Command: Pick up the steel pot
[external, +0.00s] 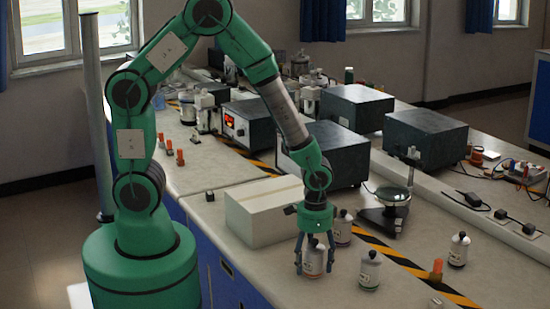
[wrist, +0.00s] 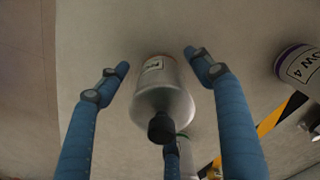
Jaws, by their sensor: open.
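The steel pot (wrist: 165,95) is a silvery rounded vessel with a black knob and a pale label. It stands on the bench, and in the external view it shows between my fingers (external: 313,260). My gripper (external: 314,271) points down over it, with its blue fingers spread around it. In the wrist view my gripper (wrist: 157,63) is open, with a finger on each side of the pot and gaps visible between them. A third finger is partly hidden behind the black knob.
Similar labelled vessels stand close by: one behind (external: 342,229), one to the right (external: 370,271) and one farther right (external: 458,250). A white box (external: 262,212) is just left of my gripper. An orange item (external: 436,270) stands near the striped tape. The front bench edge is close.

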